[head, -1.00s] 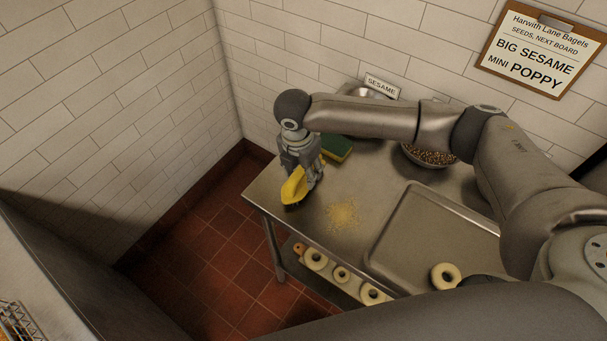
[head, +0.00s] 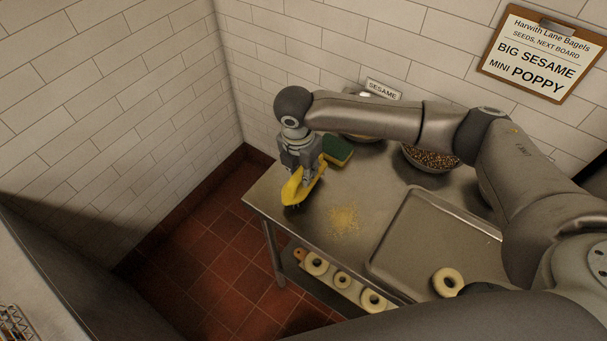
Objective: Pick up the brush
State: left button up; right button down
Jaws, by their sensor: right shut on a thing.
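A yellow brush (head: 294,189) with dark bristles below shows in the head view near the left end of the steel table (head: 268,190). My right gripper (head: 306,174) points down over it and is shut on its yellow body. The gripper hides part of the brush. I cannot tell whether the bristles touch the table top. My left gripper is not in view.
A green and yellow sponge (head: 338,150) lies behind the gripper. Pale crumbs or seeds (head: 344,219) are spread in front, near a metal tray (head: 412,235) with a bagel (head: 447,281). A seed bowl (head: 432,160) stands behind. More bagels (head: 341,280) lie on the lower shelf.

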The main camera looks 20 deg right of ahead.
jog(key=s+a+r+b, duration=0.3)
jog(key=s+a+r, duration=0.2)
jog(key=s+r, duration=0.6)
jog(key=shift+s+a+r, duration=0.15)
jog(key=shift+s+r, duration=0.2)
jog(key=shift+s, duration=0.65)
